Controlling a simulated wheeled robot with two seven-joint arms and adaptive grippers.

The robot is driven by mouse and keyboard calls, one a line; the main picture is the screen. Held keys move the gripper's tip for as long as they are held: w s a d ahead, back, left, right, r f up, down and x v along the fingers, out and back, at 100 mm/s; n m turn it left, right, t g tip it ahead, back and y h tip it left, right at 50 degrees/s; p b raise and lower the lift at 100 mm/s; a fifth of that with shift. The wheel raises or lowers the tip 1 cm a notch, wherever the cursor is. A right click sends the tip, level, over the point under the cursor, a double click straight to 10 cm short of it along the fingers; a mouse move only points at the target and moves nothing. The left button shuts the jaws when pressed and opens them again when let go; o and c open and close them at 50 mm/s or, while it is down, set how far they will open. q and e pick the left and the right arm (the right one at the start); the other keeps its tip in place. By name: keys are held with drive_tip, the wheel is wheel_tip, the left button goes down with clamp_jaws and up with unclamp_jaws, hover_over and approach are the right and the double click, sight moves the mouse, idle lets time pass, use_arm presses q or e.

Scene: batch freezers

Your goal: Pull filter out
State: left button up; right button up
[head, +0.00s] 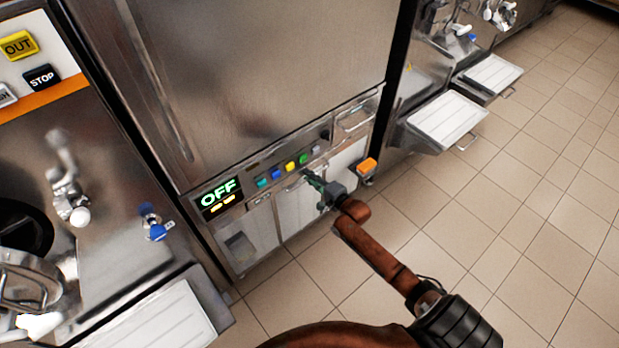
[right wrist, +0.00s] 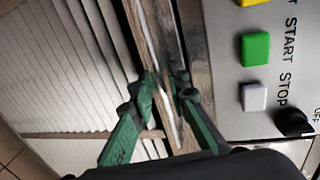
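The filter (head: 299,207) is a pale panel in the low front of the middle steel machine, below its row of coloured buttons. In the right wrist view the filter (right wrist: 60,75) shows as a white slatted panel at the left, with a narrow bar along its upper edge. My right gripper (head: 309,177) is at this edge. Its green fingers (right wrist: 166,82) are close together on either side of the bar and look shut on it; the contact itself is partly hidden. My left gripper is not in view.
In the right wrist view the green button (right wrist: 256,49) is close beside the fingers. An orange-topped part (head: 367,165) juts out nearby. White trays (head: 447,118) stick out at right. The tiled floor (head: 480,215) is clear.

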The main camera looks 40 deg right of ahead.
drive_tip(key=c, duration=0.4)
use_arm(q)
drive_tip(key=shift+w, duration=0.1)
use_arm(e)
clamp_jaws()
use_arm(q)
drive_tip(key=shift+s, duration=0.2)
use_arm(e)
drive_tip(key=shift+s, duration=0.1)
